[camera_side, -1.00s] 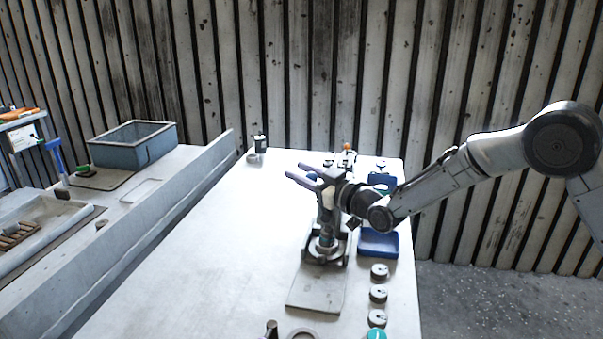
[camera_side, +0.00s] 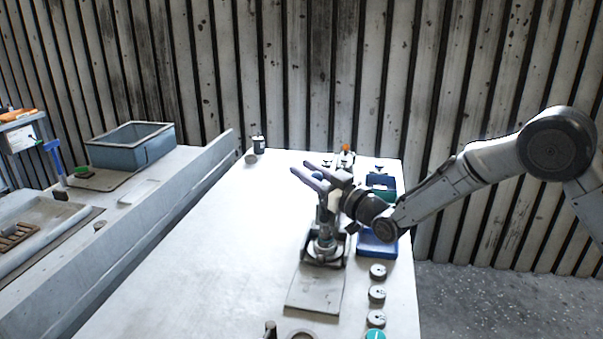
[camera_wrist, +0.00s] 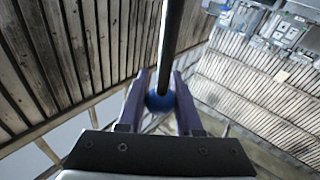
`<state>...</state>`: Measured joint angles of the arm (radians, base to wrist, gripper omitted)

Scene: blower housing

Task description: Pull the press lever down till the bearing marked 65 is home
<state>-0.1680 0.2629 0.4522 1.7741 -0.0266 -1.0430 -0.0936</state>
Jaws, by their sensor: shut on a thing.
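The press (camera_side: 323,248) stands upright on its base plate (camera_side: 315,290) in the middle of the table. Its lever (camera_wrist: 172,40) shows in the wrist view as a dark rod ending in a blue ball knob (camera_wrist: 160,101). My gripper (camera_wrist: 162,84) has its two purple fingers on either side of the knob and is shut on it. In the side view my gripper (camera_side: 303,170) is above the press, with its fingers pointing left and slightly up. The lever cannot be made out there. I cannot make out the bearing marked 65 or how deep it sits.
A blue tray (camera_side: 379,250) and a green bin (camera_side: 387,195) are right of the press. Several grey round parts (camera_side: 377,294) line the table's right edge in front. A dark container (camera_side: 259,142) stands at the back left. The table's left part is clear.

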